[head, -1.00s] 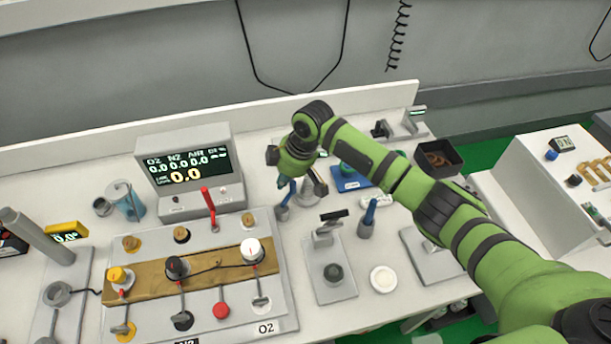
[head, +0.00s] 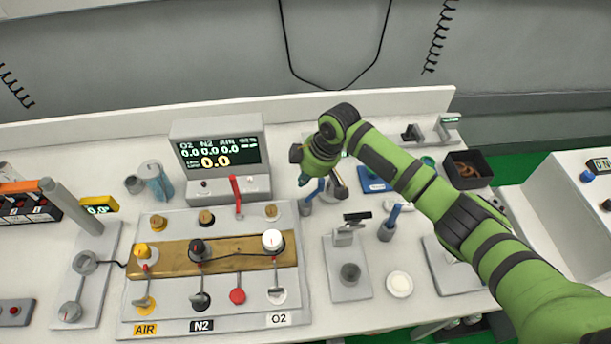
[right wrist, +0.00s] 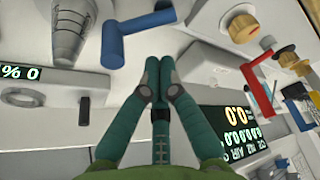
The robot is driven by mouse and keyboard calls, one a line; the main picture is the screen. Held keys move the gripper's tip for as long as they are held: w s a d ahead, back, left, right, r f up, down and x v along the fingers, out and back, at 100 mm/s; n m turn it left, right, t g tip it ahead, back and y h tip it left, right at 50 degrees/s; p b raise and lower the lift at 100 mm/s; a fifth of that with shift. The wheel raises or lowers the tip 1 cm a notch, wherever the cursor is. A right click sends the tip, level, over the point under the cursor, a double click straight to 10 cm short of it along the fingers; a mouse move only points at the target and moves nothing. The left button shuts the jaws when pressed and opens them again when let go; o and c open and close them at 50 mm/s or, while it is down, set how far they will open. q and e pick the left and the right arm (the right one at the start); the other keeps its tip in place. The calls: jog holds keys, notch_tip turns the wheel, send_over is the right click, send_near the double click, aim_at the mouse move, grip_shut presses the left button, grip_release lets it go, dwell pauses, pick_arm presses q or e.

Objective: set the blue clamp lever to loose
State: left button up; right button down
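A blue clamp lever (head: 314,189) stands on a small grey clamp base, just right of the display unit in the head view. It also shows in the right wrist view as a bent blue bar (right wrist: 138,32), beyond my fingertips. My right gripper (head: 304,179) is right beside this lever in the head view. In the right wrist view the gripper's two green fingers (right wrist: 159,66) are together with nothing between them. A second blue lever (head: 391,214) stands on a grey post farther right. My left gripper is out of view.
The display unit (head: 222,160) reads 0.0, with a red lever (head: 236,192) in front. The gas panel (head: 150,310) with several knobs fills the front left. A grey stand (head: 349,272) and a white disc (head: 399,284) are at the front right. A dark bin (head: 466,168) is behind.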

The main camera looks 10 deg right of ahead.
jog(key=v, duration=1.2)
jog(key=shift+s, duration=0.1)
